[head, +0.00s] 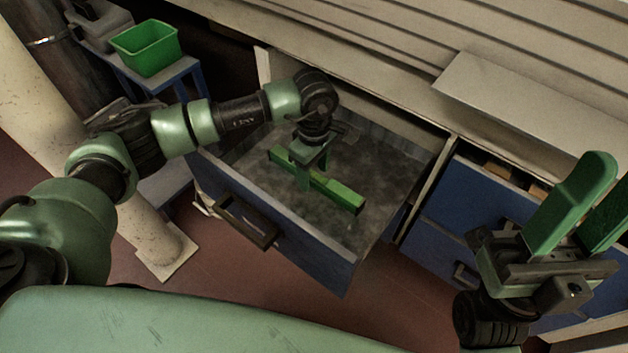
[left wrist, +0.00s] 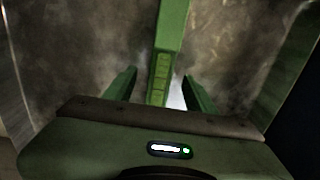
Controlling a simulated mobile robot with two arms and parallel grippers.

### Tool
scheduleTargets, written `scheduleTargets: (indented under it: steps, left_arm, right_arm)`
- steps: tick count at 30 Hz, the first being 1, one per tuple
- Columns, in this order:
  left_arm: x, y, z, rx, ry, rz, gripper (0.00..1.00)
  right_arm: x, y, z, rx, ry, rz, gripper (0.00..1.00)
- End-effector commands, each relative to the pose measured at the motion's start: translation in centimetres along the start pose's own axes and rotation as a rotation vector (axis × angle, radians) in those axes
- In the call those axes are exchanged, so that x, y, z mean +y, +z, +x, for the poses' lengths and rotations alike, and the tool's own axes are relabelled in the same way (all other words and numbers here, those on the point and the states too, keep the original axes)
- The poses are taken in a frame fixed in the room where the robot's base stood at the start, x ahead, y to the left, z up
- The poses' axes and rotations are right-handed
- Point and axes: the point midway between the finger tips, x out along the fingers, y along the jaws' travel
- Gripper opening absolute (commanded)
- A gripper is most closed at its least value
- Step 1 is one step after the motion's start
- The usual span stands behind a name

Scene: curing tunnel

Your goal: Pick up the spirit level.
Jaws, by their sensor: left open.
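The spirit level (head: 340,193) is a long green bar lying in the open drawer (head: 300,262). My left gripper (head: 312,178) reaches down into the drawer over the level's middle, with its jaws open. In the left wrist view the level (left wrist: 172,30) runs between the two spread fingers of the left gripper (left wrist: 160,90), with a visible gap on each side. The gripper covers part of the level in the head view. My right gripper (head: 588,215) is raised at the right, its two fingers apart and nothing between them.
The drawer's walls stand close around my left gripper. A closed-in blue drawer unit (head: 462,215) is to the right. A green bin (head: 147,48) stands on a blue stand at the upper left. A pale column (head: 150,225) stands left of the drawer.

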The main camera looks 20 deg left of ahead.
Motion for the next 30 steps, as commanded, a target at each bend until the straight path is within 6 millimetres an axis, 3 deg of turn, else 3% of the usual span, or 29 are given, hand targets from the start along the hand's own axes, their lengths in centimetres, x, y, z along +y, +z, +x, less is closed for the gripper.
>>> scheduleTargets:
  steps: [8,12,14,23,26,30]
  left_arm:
    - [0.0,0.0,0.5,0.001,0.002,0.001,0.53]
    - [0.0,0.0,0.5,0.000,0.001,0.000,0.14]
    - [0.0,0.0,0.5,0.000,0.001,0.000,0.00]
    - [0.1,0.0,0.3,0.000,0.003,0.000,0.00]
    - [0.1,0.0,-0.6,0.000,0.004,0.000,0.00]
    - [0.1,0.0,-3.2,0.001,0.006,0.002,0.00]
  right_arm:
    - [0.0,0.1,-0.2,-0.001,0.000,0.000,0.36]
    - [0.0,0.1,-0.2,-0.001,0.000,0.000,0.36]
    - [0.0,0.1,-0.2,-0.001,0.000,0.000,0.36]
    - [0.0,0.1,-0.1,-0.001,0.000,0.000,0.36]
    - [0.0,0.0,0.3,-0.001,0.000,0.000,0.36]
    - [0.0,-0.3,1.4,-0.001,0.000,0.000,0.36]
